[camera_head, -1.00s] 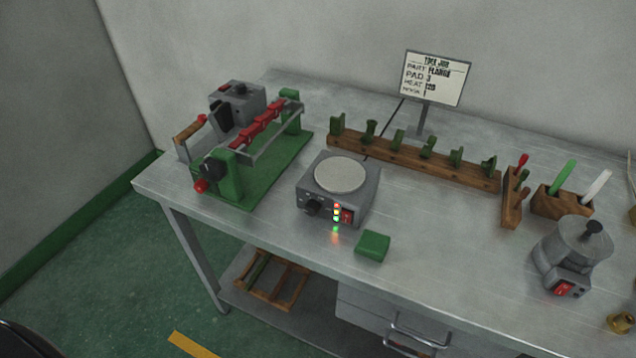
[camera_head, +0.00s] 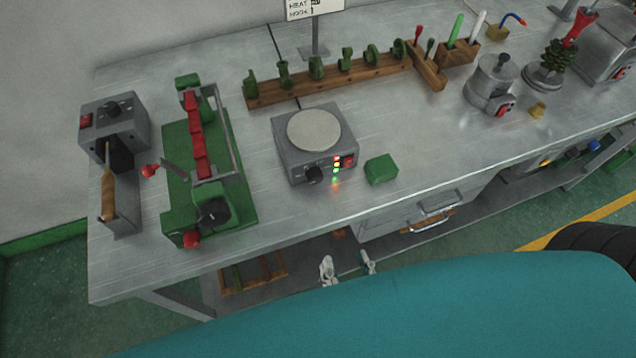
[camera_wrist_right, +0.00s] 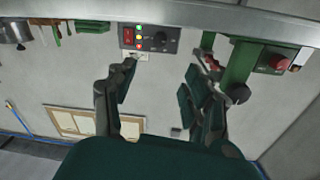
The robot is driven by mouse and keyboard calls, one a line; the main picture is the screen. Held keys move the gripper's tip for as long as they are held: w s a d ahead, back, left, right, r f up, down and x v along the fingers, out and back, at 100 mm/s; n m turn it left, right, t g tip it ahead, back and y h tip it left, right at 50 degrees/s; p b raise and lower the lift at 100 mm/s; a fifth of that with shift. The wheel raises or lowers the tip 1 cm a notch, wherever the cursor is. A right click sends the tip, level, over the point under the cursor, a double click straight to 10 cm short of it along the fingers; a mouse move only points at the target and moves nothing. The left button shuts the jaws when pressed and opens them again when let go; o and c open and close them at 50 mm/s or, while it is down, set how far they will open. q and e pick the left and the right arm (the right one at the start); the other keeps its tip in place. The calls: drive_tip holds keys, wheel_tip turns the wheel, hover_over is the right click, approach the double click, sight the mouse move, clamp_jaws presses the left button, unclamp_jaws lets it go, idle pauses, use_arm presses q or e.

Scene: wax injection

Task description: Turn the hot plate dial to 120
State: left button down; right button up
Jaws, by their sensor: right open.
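The hot plate (camera_head: 332,158) is a grey box with a round pale top, standing near the front edge of the bench. Its black dial (camera_head: 315,174) is on the front face, beside lit red, yellow and green lights and a red switch. The dial's setting is too small to read. My right gripper (camera_head: 347,265) is open and empty, below and in front of the bench edge, apart from the dial. In the right wrist view the dial (camera_wrist_right: 161,39) shows beyond the gap between the open fingers (camera_wrist_right: 162,75). My left gripper is out of view.
A green block (camera_head: 381,169) sits right of the hot plate. A green fixture with red pieces (camera_head: 240,195) stands to the left. A wooden rack (camera_head: 330,81) lies behind. The bench drawer handle (camera_head: 437,209) is near my right gripper. The sign (camera_head: 314,10) is partly cut off.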

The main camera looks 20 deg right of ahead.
drive_tip(key=p, duration=0.1)
approach(317, 181)
drive_tip(key=w+p, duration=0.2)
drive_tip(key=w, duration=0.4)
drive_tip(key=shift+w+d+r, duration=0.1)
drive_tip(key=shift+w+r, duration=0.05)
drive_tip(key=shift+w, duration=0.2)
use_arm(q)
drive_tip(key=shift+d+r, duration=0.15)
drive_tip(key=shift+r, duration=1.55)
use_arm(e)
drive_tip(key=shift+w, duration=0.8)
drive_tip(key=shift+c, duration=0.2)
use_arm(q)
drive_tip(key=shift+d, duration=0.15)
use_arm(e)
clamp_jaws()
